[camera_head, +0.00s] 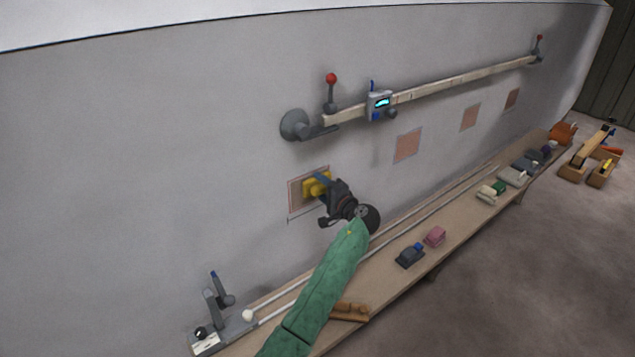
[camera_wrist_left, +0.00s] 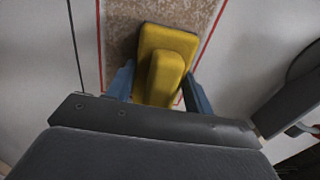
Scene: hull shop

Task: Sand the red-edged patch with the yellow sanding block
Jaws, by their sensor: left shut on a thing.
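The yellow sanding block (camera_head: 314,187) is at the red-edged patch (camera_head: 296,197) on the grey hull wall, the nearest of several tan patches. My left gripper (camera_head: 322,184) is shut on the block's raised grip, with its blue fingers on either side. In the left wrist view the block (camera_wrist_left: 168,45) lies over the speckled brown patch (camera_wrist_left: 122,22), between its red edge lines. It appears to be against the surface, but I cannot tell whether it touches. Part of the patch is hidden behind the block and gripper. My right gripper is not in view.
A long wooden bench (camera_head: 395,262) runs below the wall, carrying white rails, a dark block (camera_head: 410,256), a pink block (camera_head: 435,237) and other tools. A wooden batten (camera_head: 455,84) with red-knobbed clamps and a small display device (camera_head: 379,105) is mounted above.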

